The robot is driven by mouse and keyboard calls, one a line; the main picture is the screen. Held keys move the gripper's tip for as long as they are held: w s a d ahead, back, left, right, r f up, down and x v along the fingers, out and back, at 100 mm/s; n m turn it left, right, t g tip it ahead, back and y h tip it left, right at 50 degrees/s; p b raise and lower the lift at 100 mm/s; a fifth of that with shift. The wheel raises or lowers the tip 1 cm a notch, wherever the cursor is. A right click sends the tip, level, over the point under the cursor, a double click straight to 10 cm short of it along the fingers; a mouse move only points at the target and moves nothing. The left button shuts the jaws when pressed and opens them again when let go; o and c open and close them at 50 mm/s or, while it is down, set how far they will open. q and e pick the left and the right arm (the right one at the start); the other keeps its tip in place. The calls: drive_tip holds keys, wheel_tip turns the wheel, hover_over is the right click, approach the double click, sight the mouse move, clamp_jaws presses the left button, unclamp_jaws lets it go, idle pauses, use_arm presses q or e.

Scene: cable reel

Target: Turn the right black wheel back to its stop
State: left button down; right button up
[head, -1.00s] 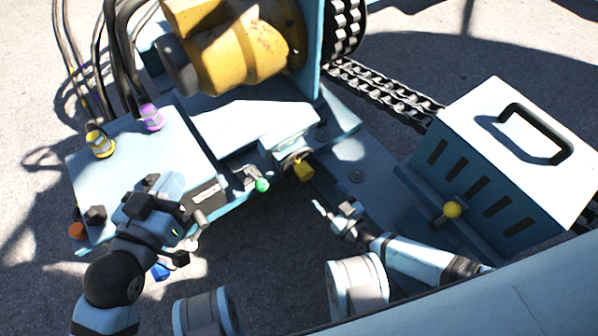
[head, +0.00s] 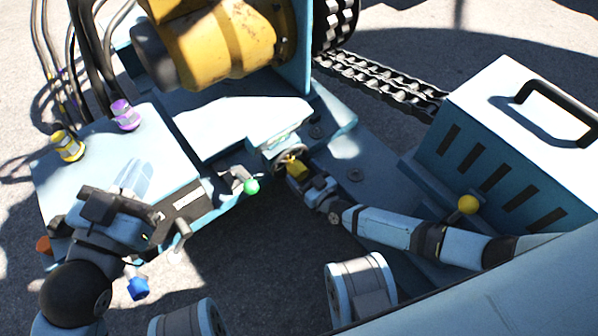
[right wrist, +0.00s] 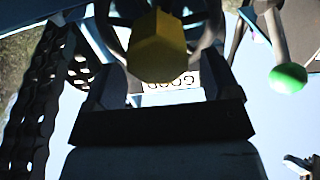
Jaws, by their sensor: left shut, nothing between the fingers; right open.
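The black wheel (head: 279,158) sits at the front of the blue machine and carries a yellow block-shaped knob (head: 297,167). In the right wrist view, the knob (right wrist: 158,47) stands in front of the dark wheel rim (right wrist: 116,32). My right gripper (head: 306,181) is at the knob; in the right wrist view its open fingers (right wrist: 160,78) lie on either side of the knob's lower part. I cannot tell whether they touch it. My left gripper (head: 160,228) is shut and empty at the front edge of the control box, partly hidden by its own wrist.
A green-tipped lever (head: 251,187) is just left of the wheel. A vented box (head: 500,150) and yellow ball lever (head: 468,204) stand right. A chain (head: 385,82) runs behind.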

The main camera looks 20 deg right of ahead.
drive_tip(key=shift+x, duration=0.9)
use_arm(q)
drive_tip(key=shift+w+a+r+m+h, duration=0.2)
drive_tip(key=shift+m+h, duration=0.1)
drive_tip(key=shift+m, duration=0.1)
use_arm(e)
drive_tip(key=shift+w+a, duration=0.1)
drive_tip(key=shift+w, duration=0.1)
